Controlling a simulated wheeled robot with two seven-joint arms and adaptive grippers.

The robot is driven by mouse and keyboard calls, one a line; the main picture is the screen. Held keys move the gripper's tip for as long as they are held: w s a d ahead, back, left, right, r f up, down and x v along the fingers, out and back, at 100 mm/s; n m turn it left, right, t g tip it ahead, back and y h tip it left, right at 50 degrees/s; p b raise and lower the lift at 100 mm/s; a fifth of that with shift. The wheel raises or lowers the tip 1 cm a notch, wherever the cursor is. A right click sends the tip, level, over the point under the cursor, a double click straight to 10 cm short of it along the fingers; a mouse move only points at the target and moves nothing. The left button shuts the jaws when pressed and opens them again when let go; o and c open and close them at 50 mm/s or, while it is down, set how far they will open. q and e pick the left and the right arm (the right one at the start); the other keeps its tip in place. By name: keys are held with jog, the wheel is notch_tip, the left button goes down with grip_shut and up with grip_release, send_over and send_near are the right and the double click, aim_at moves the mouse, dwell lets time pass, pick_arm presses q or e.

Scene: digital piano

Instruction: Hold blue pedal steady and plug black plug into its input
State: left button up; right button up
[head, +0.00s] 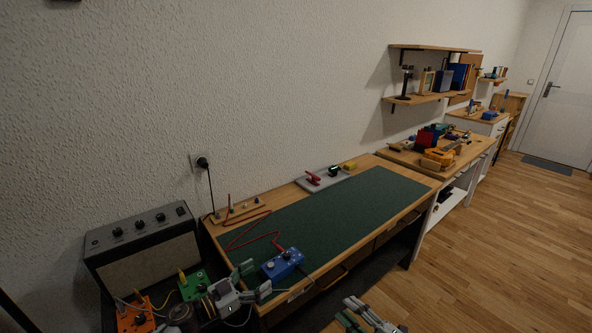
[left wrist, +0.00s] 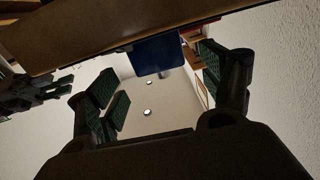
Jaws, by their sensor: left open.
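The blue pedal (head: 283,263) sits at the near edge of the green mat, with a red cable at its far side. It also shows in the left wrist view (left wrist: 158,56), past the table edge and between my fingers. My left gripper (head: 256,279) is open at the pedal's left side; whether it touches the pedal is unclear. Its two green-padded fingers (left wrist: 165,88) are apart with nothing held. My right gripper (head: 354,314) is low at the bottom of the head view, away from the pedal; its jaw gap is unclear. I cannot make out the black plug for certain.
A grey amplifier (head: 145,250) stands at left, with a green pedal (head: 193,284) and an orange pedal (head: 137,318) before it. A grey board (head: 322,181) with small coloured parts lies at the back. Most of the green mat (head: 350,215) is clear.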

pick_arm(q)
jog(key=shift+p+v, duration=0.4)
jog(key=shift+v, duration=0.65)
jog(key=shift+a, duration=0.1)
jog(key=v, duration=1.2)
dwell(0.3)
jog(key=shift+w, duration=0.15)
